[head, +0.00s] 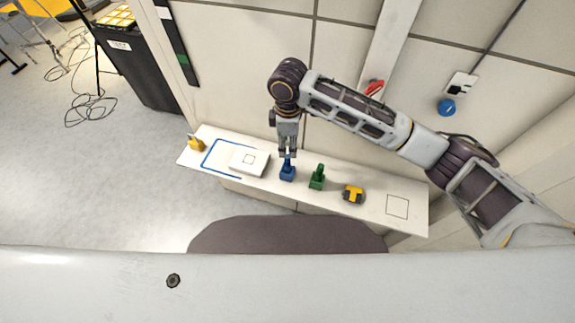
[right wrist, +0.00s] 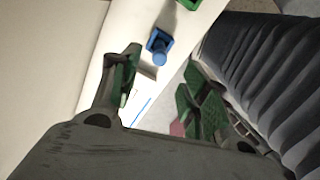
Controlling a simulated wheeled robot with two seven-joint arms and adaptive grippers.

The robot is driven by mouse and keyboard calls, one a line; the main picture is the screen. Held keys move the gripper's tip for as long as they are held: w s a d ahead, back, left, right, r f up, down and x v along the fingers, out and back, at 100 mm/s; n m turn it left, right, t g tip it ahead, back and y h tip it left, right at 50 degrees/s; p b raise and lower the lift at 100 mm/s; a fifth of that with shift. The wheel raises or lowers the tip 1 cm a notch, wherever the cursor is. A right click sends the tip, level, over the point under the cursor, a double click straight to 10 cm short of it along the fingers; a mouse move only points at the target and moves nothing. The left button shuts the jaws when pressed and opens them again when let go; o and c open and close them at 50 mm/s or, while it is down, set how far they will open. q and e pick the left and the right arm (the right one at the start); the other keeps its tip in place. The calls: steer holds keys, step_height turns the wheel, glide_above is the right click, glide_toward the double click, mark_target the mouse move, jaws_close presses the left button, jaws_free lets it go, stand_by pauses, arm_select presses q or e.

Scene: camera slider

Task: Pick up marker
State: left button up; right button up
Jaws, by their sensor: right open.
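Several small coloured pieces stand on a narrow white shelf (head: 330,205); I cannot tell by looks which one is called the marker. A blue piece (head: 287,173) with a square base and an upright stem is near the middle. It also shows in the right wrist view (right wrist: 158,46), beyond the fingers. A green piece (head: 317,178) stands just right of it. My right gripper (head: 288,153) is open and empty, pointing down at the blue piece's top; I cannot tell whether they touch. In the right wrist view its two green-padded fingers are spread apart. My left gripper is out of view.
A yellow piece (head: 196,145) stands at the shelf's left end. A yellow and dark piece (head: 353,194) lies right of the green one. A white block (head: 249,160) lies by a blue outline. A square outline (head: 397,206) marks the bare right end. A wall rises behind.

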mark_target(287, 163)
steer(key=shift+f, duration=3)
steer(key=shift+a+f, duration=0.1)
steer(key=shift+f, duration=2.45)
steer(key=c, duration=1)
